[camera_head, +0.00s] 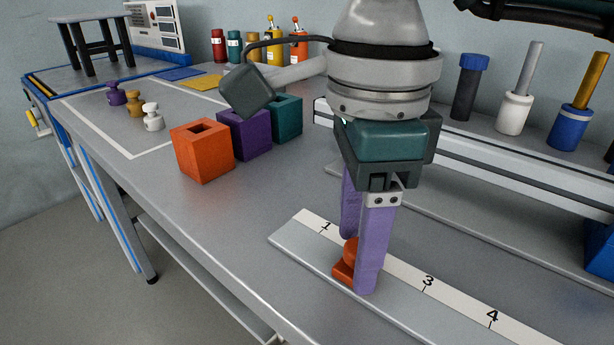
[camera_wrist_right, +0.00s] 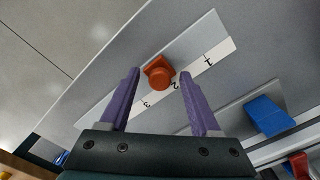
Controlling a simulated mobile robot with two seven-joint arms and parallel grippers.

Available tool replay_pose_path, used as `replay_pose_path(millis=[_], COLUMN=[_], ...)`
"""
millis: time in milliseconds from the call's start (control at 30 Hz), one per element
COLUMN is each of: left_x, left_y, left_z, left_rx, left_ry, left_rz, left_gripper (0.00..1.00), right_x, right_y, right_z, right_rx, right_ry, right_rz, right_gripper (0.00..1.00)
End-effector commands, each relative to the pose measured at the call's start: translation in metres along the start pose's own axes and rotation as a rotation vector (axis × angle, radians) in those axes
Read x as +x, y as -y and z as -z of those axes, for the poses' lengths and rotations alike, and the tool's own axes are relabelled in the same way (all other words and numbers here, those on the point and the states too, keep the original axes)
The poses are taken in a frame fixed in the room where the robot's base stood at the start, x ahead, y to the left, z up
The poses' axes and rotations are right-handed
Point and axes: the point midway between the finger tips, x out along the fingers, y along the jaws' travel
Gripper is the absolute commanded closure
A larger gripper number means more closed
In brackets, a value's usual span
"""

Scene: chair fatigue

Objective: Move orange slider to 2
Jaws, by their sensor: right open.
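The orange slider (camera_head: 345,268) sits on a long grey rail (camera_head: 290,240) with a white number strip (camera_head: 408,277). In the head view I read 1, 3 and 4; my gripper covers the 2. In the right wrist view the orange slider (camera_wrist_right: 158,70) is beside the 2, between the 1 and the 3. My right gripper (camera_head: 357,264) points down over the slider with purple fingers apart. The slider lies between or just past the fingertips; I cannot tell whether either finger touches it. My left gripper is not in view.
Orange (camera_head: 203,152), purple (camera_head: 245,135) and teal (camera_head: 287,118) blocks stand left behind the rail. Small weights (camera_head: 152,118) stand farther left. Upright cylinders (camera_head: 514,108) stand at the back right. The table's front edge is close to the rail.

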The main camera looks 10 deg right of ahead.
Motion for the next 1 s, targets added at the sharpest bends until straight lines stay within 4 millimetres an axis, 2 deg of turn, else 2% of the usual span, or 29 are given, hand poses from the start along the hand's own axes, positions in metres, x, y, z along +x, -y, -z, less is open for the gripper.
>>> replay_pose_path(millis=[167,300,500,667,1000], left_x=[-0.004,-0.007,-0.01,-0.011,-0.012], left_y=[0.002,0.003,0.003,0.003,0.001], left_z=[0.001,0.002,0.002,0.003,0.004], left_rx=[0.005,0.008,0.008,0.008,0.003], left_ry=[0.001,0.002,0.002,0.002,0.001], left_rz=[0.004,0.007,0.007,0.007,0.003], left_gripper=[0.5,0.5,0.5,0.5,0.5], right_x=[-0.025,-0.055,-0.088,-0.098,-0.099], right_y=[0.001,0.001,0.001,0.0,-0.003], right_z=[0.0,0.0,0.0,0.0,-0.004], right_rx=[0.0,-0.001,0.0,0.0,-0.004], right_ry=[0.002,0.002,0.002,0.0,0.019], right_rz=[0.005,0.006,0.004,0.002,-0.007], right_gripper=[0.36,0.36,0.36,0.36,0.36])
